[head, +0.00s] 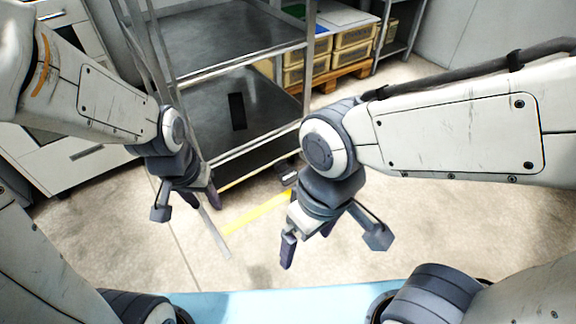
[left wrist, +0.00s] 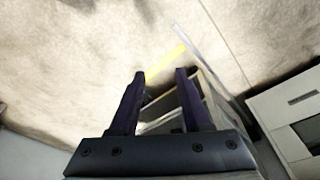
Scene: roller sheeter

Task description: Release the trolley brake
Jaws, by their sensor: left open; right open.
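The trolley (head: 262,130) is a grey metal rack with flat shelves, standing ahead in the head view. A small dark part (head: 288,170) shows low at its near right corner; I cannot tell whether it is the brake or a caster. My left gripper (head: 202,204) is open and empty in front of the trolley's near left post. In the left wrist view its two dark fingers (left wrist: 160,74) are apart, with part of the trolley (left wrist: 214,98) beyond them. My right gripper (head: 308,245) is open and empty, nearer to me than that dark part and below it in the picture.
A yellow strip (head: 256,212) lies low between the grippers, and a grey bar (head: 214,233) ends beside it. White drawer cabinets (head: 75,160) stand at the left. Yellowish crates (head: 352,45) sit on a wooden pallet at the back. The floor at right is clear.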

